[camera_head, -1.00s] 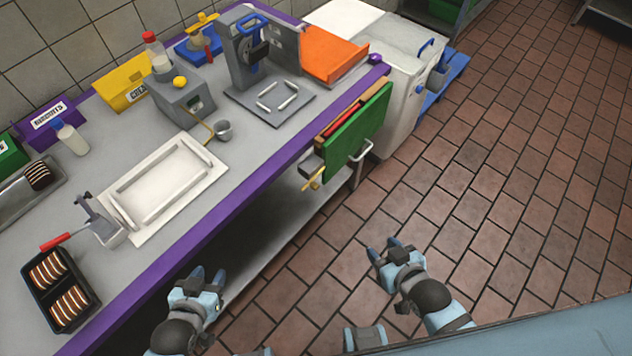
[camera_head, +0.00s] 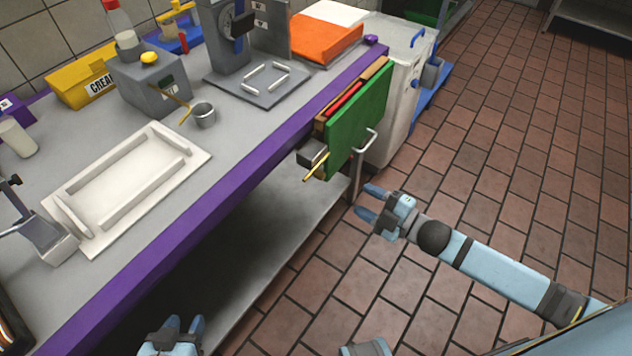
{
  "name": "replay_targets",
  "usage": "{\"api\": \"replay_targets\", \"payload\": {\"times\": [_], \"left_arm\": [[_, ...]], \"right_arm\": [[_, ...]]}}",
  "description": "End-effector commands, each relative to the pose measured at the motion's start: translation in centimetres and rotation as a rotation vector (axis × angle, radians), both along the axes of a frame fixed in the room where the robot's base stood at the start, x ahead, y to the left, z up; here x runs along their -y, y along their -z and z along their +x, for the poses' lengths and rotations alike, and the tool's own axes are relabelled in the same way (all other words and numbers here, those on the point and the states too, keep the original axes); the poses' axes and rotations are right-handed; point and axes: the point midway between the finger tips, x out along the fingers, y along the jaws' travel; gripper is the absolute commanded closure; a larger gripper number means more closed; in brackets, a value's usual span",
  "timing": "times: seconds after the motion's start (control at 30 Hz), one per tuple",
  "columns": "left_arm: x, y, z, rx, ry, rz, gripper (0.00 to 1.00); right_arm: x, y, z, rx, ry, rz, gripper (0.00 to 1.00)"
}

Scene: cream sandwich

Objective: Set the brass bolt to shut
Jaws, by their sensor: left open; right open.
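A slim brass rod (camera_head: 316,167), which looks like the brass bolt, sticks out at a slant below a small grey block (camera_head: 311,151) at the near end of the green panel (camera_head: 361,122) on the table's right side. My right gripper (camera_head: 369,203) is open and empty over the floor, below and to the right of the rod and apart from it. My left gripper (camera_head: 184,325) is open and empty at the bottom edge, in front of the table and far from the rod. I cannot tell the bolt's exact setting from here.
The table's purple edge (camera_head: 212,197) runs beside the rod. A metal handle (camera_head: 364,146) juts from the green panel. A white tray (camera_head: 195,152), a grey dispenser (camera_head: 152,86) and a metal cup (camera_head: 204,115) stand on the table. The tiled floor at right is clear.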

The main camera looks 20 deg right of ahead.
Motion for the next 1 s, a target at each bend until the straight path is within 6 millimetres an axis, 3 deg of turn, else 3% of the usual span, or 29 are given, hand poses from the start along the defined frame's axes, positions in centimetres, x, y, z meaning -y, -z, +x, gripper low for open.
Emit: {"api": "replay_targets", "payload": {"times": [0.5,0.7,1.0], "left_arm": [[0.1,0.6,0.0,0.006,0.002,0.002,0.57],[0.1,0.7,0.0,0.008,0.003,0.003,0.57],[0.1,0.6,0.0,0.008,0.004,0.002,0.57]], "right_arm": [[-6.3,-0.1,8.1,-0.001,0.002,0.003,0.52],[-7.6,-0.1,9.7,-0.002,0.001,0.003,0.52],[-8.0,-0.1,10.1,-0.003,0.002,0.002,0.52]]}}
